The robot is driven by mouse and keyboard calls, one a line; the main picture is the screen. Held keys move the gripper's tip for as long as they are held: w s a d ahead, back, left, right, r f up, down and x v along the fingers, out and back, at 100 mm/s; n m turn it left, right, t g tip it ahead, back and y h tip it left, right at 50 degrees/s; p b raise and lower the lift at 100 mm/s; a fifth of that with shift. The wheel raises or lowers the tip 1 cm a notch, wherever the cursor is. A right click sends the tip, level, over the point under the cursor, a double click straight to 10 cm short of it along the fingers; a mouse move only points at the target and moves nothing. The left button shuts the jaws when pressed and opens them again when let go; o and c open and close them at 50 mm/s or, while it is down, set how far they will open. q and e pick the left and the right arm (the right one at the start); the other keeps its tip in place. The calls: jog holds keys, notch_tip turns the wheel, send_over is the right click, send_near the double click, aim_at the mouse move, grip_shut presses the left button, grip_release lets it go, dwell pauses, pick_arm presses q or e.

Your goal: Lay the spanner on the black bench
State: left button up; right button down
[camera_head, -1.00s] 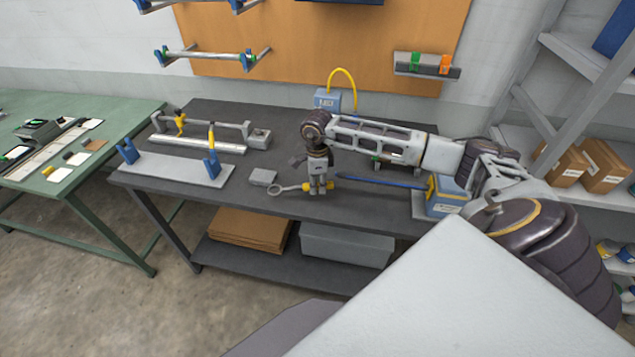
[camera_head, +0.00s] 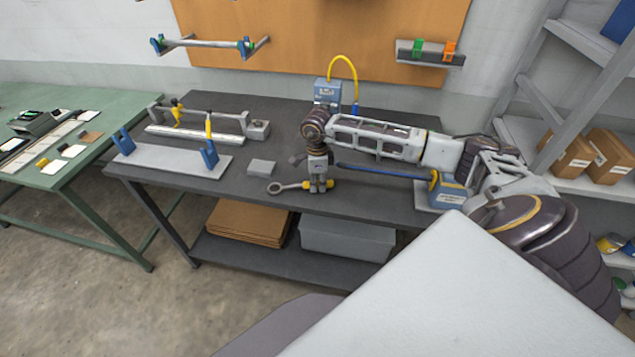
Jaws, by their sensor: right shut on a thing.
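The spanner (camera_head: 290,187) is a thin grey tool with a ring end on the left and a yellow part near my gripper. It lies level, at or just above the top of the black bench (camera_head: 236,190), near its front edge; I cannot tell whether it touches. My right gripper (camera_head: 319,188) points down and is shut on the spanner's right end, which the fingers partly hide. My left gripper is not in view.
A small grey block (camera_head: 262,167) lies just behind the spanner. A grey stand with blue uprights (camera_head: 172,164) is at the left. A blue rod (camera_head: 385,171) and a blue box (camera_head: 450,194) are at the right. The bench front left of the spanner is clear.

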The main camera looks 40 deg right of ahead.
jog(key=shift+f+b, duration=0.35)
jog(key=shift+f, duration=0.05)
dwell(0.5)
jog(key=shift+s+a+f+b, duration=0.15)
jog(key=shift+s+f+b, duration=0.15)
jog(key=shift+f, duration=0.15)
dwell(0.3)
jog(key=c, duration=1.3)
grip_release()
jog(key=shift+o, duration=0.5)
jog(key=shift+f, duration=0.1)
jog(key=shift+w, duration=0.1)
jog(key=shift+r, duration=0.2)
jog(key=shift+w+r, duration=0.15)
jog(key=shift+r, duration=0.3)
notch_tip(320, 180, up, 11)
